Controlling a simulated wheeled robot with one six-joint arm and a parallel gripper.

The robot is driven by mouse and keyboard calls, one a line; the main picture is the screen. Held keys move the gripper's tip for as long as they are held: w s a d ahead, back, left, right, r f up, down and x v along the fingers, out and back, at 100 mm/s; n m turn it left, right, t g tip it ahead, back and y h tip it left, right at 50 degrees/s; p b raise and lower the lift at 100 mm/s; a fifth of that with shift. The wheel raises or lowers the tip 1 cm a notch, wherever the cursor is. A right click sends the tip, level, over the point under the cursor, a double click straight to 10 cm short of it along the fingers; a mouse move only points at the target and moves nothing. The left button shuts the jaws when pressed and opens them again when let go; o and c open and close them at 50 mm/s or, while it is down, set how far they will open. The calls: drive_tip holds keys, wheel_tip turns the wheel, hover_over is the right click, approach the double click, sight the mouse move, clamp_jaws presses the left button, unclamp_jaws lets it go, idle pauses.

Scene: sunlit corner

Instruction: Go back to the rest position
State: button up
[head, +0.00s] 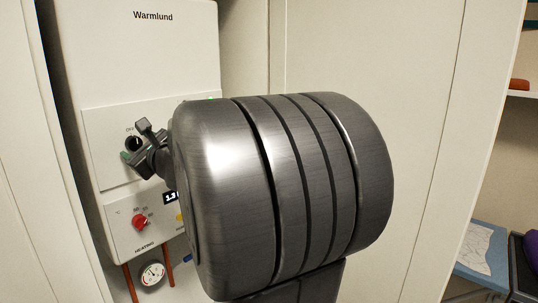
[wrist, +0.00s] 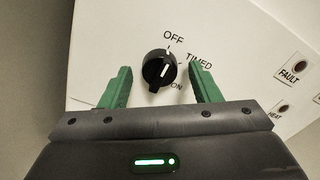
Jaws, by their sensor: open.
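My gripper (head: 140,144) is in front of the white Warmlund boiler (head: 165,55), at its upper panel. In the wrist view my gripper (wrist: 160,82) has its two green fingers apart, with a black knob (wrist: 158,68) showing between them. A gap shows between the knob and each finger. In the head view the knob (head: 133,143) is partly hidden by my gripper. My large grey arm covers the right part of the boiler's front.
A small display (head: 170,197) is partly covered. Cabinet walls stand on both sides. A blue-topped surface (head: 485,247) and a shelf (head: 522,94) are at the right.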

drive_tip(key=shift+m+p, duration=0.7)
drive_tip(key=shift+m, duration=0.5)
drive_tip(key=shift+s+f, duration=0.1)
